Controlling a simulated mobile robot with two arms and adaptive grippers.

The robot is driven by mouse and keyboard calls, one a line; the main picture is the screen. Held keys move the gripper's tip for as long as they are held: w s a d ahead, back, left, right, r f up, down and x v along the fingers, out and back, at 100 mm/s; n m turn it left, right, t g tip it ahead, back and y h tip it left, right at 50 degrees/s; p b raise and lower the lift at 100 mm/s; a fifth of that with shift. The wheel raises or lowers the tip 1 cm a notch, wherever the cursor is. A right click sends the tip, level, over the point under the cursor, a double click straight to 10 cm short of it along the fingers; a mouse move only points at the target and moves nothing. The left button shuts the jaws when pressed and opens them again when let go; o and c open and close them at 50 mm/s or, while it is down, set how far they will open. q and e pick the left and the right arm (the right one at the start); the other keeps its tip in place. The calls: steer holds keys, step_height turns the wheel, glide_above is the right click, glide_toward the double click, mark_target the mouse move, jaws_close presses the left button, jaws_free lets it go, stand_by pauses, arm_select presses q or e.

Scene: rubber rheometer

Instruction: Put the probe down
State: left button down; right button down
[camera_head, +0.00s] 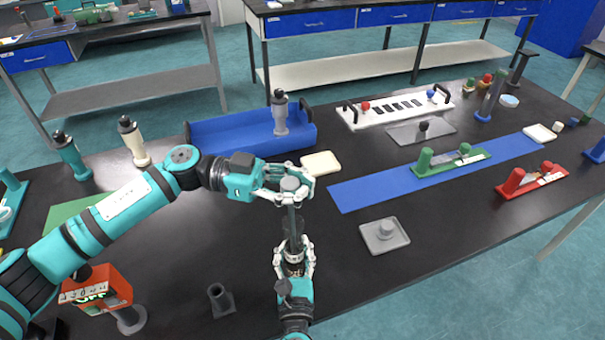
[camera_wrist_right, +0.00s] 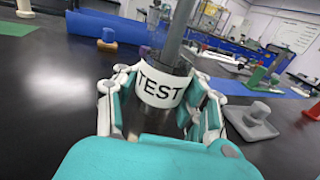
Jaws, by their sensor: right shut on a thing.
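The probe (camera_head: 291,216) is a grey upright rod with a wider round top, standing above a dark cup with a white TEST label (camera_wrist_right: 162,88). My right gripper (camera_head: 294,262) is shut on this labelled cup, with its fingers on both sides in the right wrist view. My left gripper (camera_head: 290,190) has its fingers around the probe's round top; whether they press on it is not clear. The rod's lower end goes into or behind the cup's rim. The cup is held above the black table (camera_head: 345,285).
A grey square plate with a knob (camera_head: 384,236) lies to the right. A dark grey holder (camera_head: 221,300) and an orange-red box (camera_head: 98,288) stand at the front left. A blue tray (camera_head: 215,137), a cream pad (camera_head: 321,163) and a blue mat (camera_head: 365,190) lie behind.

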arm_select(q)
steer(key=shift+f, duration=0.4)
steer(key=c, duration=2.1)
jaws_free()
steer(key=o, duration=0.9)
steer(key=v, duration=1)
steer(key=shift+f, duration=0.25)
